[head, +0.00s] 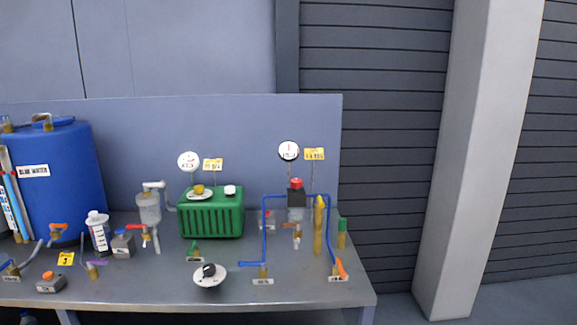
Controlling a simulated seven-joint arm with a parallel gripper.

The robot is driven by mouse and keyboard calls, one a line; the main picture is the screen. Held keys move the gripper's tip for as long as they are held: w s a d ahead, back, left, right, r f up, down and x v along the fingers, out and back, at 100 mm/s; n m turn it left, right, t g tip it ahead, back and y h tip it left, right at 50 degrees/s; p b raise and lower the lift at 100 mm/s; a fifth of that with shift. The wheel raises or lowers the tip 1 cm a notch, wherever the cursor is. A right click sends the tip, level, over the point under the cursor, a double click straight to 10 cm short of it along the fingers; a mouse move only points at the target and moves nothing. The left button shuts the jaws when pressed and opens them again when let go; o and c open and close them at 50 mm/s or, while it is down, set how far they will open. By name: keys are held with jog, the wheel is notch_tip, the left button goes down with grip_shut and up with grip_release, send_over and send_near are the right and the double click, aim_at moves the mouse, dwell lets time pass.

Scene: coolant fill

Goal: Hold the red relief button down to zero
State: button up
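The red relief button (296,183) sits on top of a dark block (296,198) at the right part of the bench, within a blue pipe loop (264,225). Nothing touches the button. A round white gauge (289,151) stands behind and above it, with a yellow tag (314,154) to its right. The gauge's reading is too small to make out. My gripper is not in the head view.
The metal bench (150,296) also holds a green ribbed box (210,213), a blue barrel (60,180), a round dial (209,275) near the front edge and several valves. An orange-handled valve (341,268) stands right of the loop.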

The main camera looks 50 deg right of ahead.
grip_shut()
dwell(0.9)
